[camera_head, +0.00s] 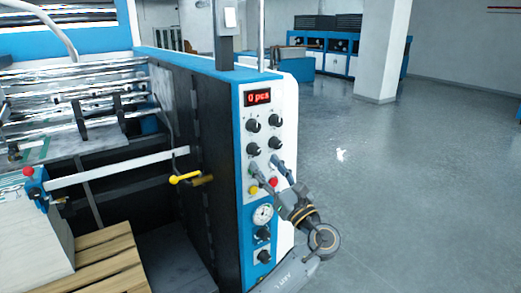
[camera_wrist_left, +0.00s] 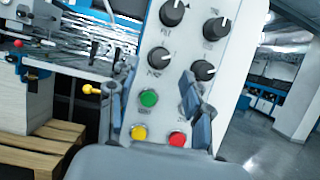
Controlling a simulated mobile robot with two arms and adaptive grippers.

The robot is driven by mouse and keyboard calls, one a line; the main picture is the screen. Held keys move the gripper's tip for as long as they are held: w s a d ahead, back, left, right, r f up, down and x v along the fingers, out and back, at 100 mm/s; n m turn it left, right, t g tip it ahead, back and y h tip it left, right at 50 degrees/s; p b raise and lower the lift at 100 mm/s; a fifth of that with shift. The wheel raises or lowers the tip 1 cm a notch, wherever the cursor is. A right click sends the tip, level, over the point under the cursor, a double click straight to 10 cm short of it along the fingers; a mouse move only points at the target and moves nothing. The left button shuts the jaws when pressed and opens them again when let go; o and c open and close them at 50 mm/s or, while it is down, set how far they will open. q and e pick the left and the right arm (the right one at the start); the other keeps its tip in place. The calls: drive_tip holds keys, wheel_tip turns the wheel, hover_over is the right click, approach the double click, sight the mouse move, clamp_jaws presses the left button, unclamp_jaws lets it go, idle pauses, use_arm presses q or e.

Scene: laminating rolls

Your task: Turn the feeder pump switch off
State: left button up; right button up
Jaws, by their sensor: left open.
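The control panel (camera_head: 265,130) is a white face with blue edges on the machine's end. It carries several black rotary knobs; the upper four show as a top left knob (camera_wrist_left: 171,12), top right knob (camera_wrist_left: 215,28), lower left knob (camera_wrist_left: 161,60) and lower right knob (camera_wrist_left: 203,70). Two more, an upper one (camera_head: 262,233) and a lower one (camera_head: 263,256), sit below the gauge. The labels are too small to read, so I cannot tell which is the feeder pump switch. My left gripper (camera_head: 264,166) is open before the panel, just below the upper knobs; its fingers (camera_wrist_left: 156,85) appear either side of the green button.
A green button (camera_wrist_left: 149,98), yellow button (camera_wrist_left: 139,132) and red button (camera_wrist_left: 177,139) sit below the upper knobs. A round gauge (camera_head: 263,214) is lower. A yellow handle (camera_head: 184,178) sticks out left of the panel. The floor (camera_head: 420,180) to the right is clear.

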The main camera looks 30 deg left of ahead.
sight(257, 154)
use_arm(q)
drive_tip(key=shift+p+x, duration=0.5)
drive_tip(key=shift+x, duration=1.35)
clamp_jaws()
